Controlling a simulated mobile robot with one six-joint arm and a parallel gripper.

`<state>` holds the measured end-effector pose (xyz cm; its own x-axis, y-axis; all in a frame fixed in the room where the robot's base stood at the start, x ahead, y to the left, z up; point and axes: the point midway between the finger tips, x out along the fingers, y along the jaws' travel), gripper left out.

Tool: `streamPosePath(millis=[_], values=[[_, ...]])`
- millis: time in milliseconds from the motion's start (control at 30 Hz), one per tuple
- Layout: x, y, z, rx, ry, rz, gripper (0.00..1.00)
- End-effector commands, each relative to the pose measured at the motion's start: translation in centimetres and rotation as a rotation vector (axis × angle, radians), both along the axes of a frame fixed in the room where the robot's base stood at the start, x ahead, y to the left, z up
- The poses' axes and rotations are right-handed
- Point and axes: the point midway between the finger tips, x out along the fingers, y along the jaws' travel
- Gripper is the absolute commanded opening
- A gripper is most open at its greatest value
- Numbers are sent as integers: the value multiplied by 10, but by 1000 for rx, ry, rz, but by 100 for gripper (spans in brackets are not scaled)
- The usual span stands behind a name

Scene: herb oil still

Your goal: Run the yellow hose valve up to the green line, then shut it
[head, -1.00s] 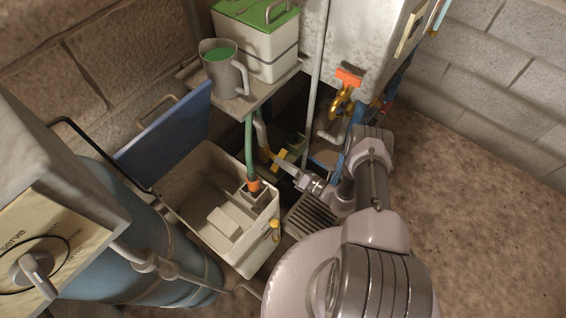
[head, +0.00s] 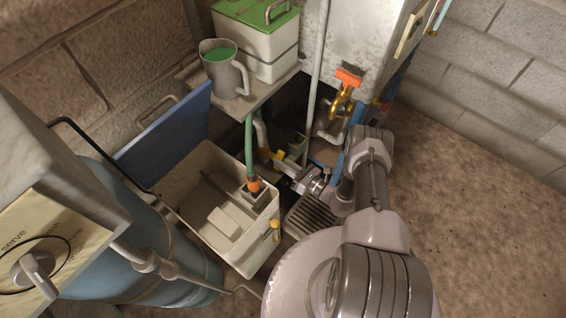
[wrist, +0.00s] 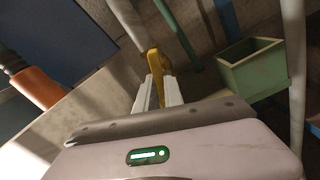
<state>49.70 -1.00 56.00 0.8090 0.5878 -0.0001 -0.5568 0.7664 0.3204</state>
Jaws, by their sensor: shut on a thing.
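The yellow hose valve (head: 278,155) is low under the shelf, right of the grey tub, at the end of a pale hose. Its yellow handle (wrist: 156,64) shows upright in the wrist view, between my fingertips. My gripper (head: 285,161) is shut on this handle; the two pale fingers also show in the wrist view (wrist: 158,88). A small open green box (wrist: 251,70) is just right of the valve, and its inside looks empty from here. I cannot make out a green line or any liquid level in these views.
The grey tub (head: 190,222) with a green hose (head: 249,150) stands left of my gripper. A jug of green liquid (head: 222,75) sits on the shelf above. A grate (head: 308,217) lies beneath my wrist. An orange-handled brass tap (head: 347,78) is up right.

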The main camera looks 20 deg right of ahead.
Motion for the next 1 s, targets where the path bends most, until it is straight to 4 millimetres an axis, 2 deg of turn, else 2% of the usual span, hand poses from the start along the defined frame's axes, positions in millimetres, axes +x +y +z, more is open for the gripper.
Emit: streamPosePath(millis=[467, 500, 600, 1000], values=[[-1, 0, -1, -10, -5, 1, 0], [-1, 0, -1, -10, -5, 1, 16], [-1, 0, -1, -9, -6, 0, 34], [-1, 0, 0, -10, -7, 0, 34]])
